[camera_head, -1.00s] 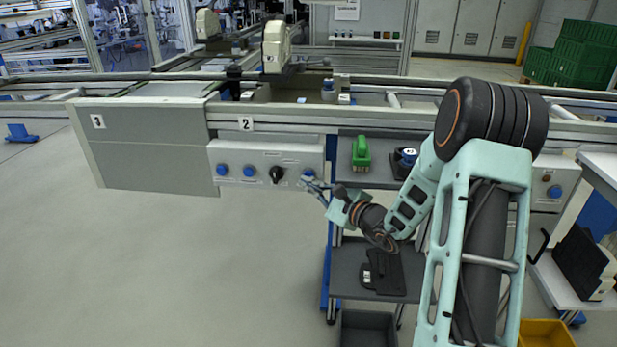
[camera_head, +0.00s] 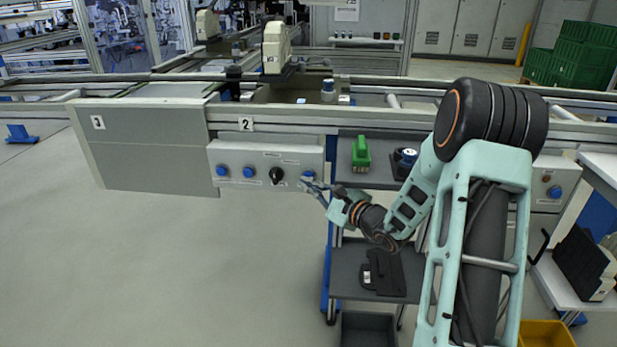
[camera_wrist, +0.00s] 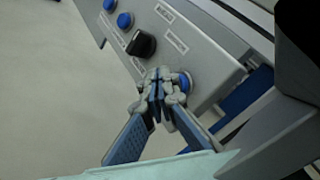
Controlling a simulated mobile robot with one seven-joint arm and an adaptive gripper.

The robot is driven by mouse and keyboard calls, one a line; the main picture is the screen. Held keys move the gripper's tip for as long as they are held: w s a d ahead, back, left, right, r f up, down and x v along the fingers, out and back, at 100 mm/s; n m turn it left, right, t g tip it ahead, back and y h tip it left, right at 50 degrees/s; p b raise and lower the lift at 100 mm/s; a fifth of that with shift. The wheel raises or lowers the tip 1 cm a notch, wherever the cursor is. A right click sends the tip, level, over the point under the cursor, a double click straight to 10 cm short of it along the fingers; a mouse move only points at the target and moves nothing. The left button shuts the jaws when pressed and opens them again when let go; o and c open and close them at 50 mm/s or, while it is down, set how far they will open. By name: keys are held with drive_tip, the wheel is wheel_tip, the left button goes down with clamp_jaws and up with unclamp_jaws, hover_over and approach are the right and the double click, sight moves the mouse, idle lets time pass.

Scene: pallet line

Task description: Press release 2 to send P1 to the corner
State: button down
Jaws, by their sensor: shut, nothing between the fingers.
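A light grey control panel (camera_head: 240,154) hangs under the rail below the sign "2" (camera_head: 246,124). It carries a left blue button (camera_head: 222,170), a middle blue button (camera_head: 249,172), a black knob (camera_head: 276,175) and a right blue button (camera_head: 308,174). The labels are too small to read. My gripper (camera_head: 312,185) is shut and empty at the right blue button. In the wrist view its fingertips (camera_wrist: 159,78) overlap the left side of that button (camera_wrist: 185,82); I cannot tell whether they touch it. I cannot identify P1 on the line.
A sign "1" (camera_head: 97,122) marks the grey cover at left. A green object (camera_head: 361,153) and a dark device with a blue top (camera_head: 408,156) stand on the shelf right of the panel. A small blue-topped piece (camera_head: 328,88) sits on the conveyor.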

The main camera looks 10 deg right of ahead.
drive_tip(key=shift+w+d+r+h, duration=0.3)
drive_tip(key=shift+w+d+r, duration=0.1)
drive_tip(key=shift+w+d, duration=0.05)
drive_tip(key=shift+s+a+f+b, duration=0.15)
drive_tip(key=shift+s+a+b, duration=0.1)
drive_tip(key=shift+s, duration=0.55)
drive_tip(key=shift+s+a+f+b, duration=0.1)
drive_tip(key=shift+s+a+b, duration=0.15)
drive_tip(key=shift+s, duration=0.5)
drive_tip(key=shift+s+a+f+b, duration=0.15)
drive_tip(key=shift+s+a+b, duration=0.1)
drive_tip(key=shift+s, duration=0.55)
